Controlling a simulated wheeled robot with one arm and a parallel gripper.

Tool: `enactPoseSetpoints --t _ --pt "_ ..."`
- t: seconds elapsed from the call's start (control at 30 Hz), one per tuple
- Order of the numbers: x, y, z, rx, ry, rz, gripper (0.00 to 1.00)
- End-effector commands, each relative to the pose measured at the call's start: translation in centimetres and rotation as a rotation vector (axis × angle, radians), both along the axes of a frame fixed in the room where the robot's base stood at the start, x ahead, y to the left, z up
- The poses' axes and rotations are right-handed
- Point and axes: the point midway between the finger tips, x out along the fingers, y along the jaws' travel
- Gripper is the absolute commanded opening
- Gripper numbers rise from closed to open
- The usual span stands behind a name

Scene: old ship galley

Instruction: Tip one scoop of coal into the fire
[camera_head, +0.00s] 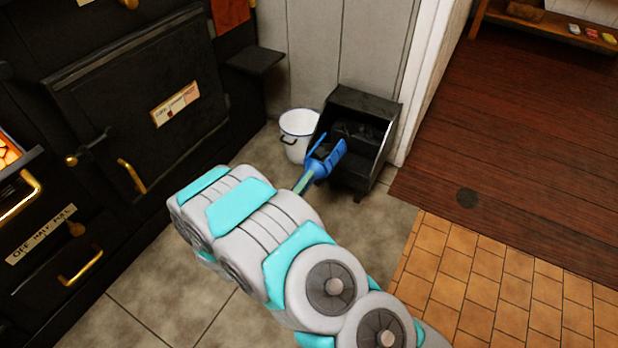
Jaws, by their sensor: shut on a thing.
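The black coal scuttle (382,108) stands on the floor against the pale panelled wall, its open front facing me. Dark lumps of coal (357,130) lie in its shadowed inside. My gripper (327,149), with blue fingers, is at the scuttle's front left opening. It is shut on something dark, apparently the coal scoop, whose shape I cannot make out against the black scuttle. The fire (8,153) glows orange at the far left edge, in an opening of the black stove (130,90); only a small part shows.
A white enamel bucket (295,126) stands close to the left of the scuttle and gripper. A dark shelf (256,60) juts from the stove's right side. Stove handles (131,176) stick out. The stone floor before the stove is clear; plank flooring lies to the right.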

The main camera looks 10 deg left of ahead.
Motion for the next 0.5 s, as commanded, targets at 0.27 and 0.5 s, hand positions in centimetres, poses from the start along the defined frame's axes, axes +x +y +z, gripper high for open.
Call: enactPoseSetpoints --t 0.27,0.5 --pt "-2.0 0.8 1.0 -0.001 -0.001 0.003 0.00" --pt "-3.7 1.4 1.7 0.000 0.000 0.002 0.00"
